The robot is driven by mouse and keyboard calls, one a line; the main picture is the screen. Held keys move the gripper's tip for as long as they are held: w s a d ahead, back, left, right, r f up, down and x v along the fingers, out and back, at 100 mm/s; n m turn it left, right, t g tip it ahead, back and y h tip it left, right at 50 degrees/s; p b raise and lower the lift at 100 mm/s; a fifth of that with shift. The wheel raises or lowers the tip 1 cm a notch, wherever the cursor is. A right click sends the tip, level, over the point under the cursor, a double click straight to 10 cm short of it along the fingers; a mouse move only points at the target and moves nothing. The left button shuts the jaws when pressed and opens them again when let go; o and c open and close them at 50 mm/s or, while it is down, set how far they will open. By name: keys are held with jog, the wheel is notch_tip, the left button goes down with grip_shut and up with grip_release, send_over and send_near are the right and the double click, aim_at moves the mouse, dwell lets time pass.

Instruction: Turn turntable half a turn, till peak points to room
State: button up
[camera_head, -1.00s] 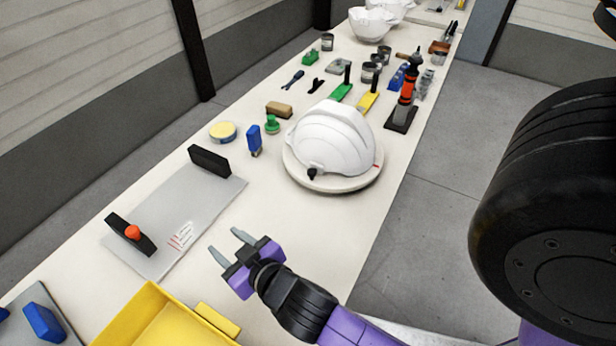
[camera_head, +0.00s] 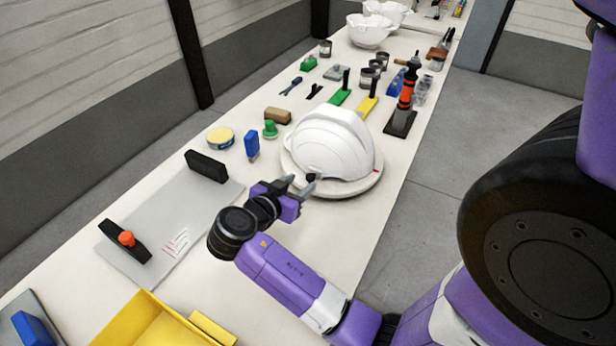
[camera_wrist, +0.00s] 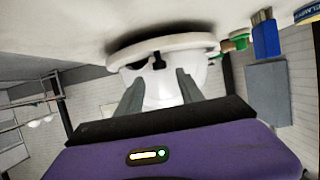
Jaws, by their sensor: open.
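The white helmet shell (camera_head: 335,142) sits on the round, pale turntable (camera_head: 358,188), which has a small red mark at its right edge. A small black knob (camera_head: 311,177) is at the turntable's near-left edge. My gripper (camera_head: 301,184) is open at this near edge, with its fingertips close to the knob. In the wrist view, which is turned upside down, the knob (camera_wrist: 157,62) shows between the two open fingers, below the turntable's rim (camera_wrist: 165,42), with the white shell (camera_wrist: 163,92) behind. I cannot tell whether either finger touches the knob.
A black-and-orange tool (camera_head: 404,105) stands behind right. A grey plate (camera_head: 170,220) and yellow bin (camera_head: 150,318) lie nearer.

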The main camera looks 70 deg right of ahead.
aim_at(310, 176)
jog(key=shift+p+x, duration=0.3)
jog(key=shift+x, duration=2.45)
grip_shut()
jog(key=shift+a, duration=0.1)
